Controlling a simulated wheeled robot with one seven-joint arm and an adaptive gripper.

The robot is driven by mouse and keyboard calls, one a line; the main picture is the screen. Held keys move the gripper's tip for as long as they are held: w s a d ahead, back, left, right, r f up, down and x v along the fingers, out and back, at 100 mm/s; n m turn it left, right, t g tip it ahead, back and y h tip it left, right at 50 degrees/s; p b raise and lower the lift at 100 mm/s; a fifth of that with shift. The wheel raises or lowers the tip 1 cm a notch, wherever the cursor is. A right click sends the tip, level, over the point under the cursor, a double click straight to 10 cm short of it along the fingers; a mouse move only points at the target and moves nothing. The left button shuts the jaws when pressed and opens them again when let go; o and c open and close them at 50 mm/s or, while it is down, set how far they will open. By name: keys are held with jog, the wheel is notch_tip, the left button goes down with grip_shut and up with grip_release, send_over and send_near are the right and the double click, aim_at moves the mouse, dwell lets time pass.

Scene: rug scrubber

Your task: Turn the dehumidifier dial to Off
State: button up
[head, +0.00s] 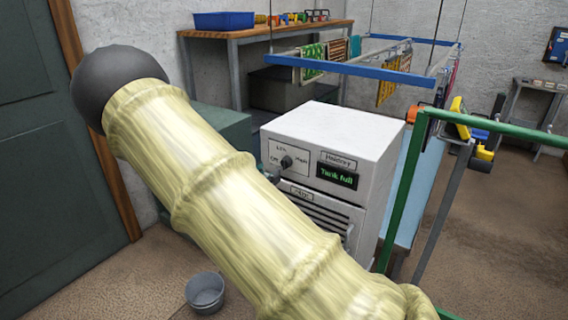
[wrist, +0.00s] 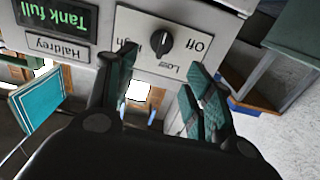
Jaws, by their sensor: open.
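The white dehumidifier (head: 335,140) stands in the middle of the head view. Its black dial (head: 286,161) sits on a pale panel marked Off at left, Low on top and High at right. The wrist view shows the dial (wrist: 163,42) upside down, with Off to its right and High partly hidden at its left. I cannot tell for sure which mark the dial points at. My gripper (wrist: 162,78) is open and empty, its fingers spread apart just short of the panel, with the dial beyond the gap between them. My arm mostly hides the gripper in the head view.
The display (head: 337,176) reads "Tank full". A grey bucket (head: 205,292) stands on the floor at lower left. A green rail (head: 404,190) rises right of the dehumidifier. A drying rack (head: 350,72) and a workbench (head: 265,33) are behind. Open floor lies at right.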

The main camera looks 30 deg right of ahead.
aim_at(282, 163)
jog(key=p+x, duration=0.1)
jog(key=x, duration=0.9)
jog(key=shift+d+p, duration=0.1)
jog(key=shift+p, duration=0.2)
jog(key=c, duration=0.9)
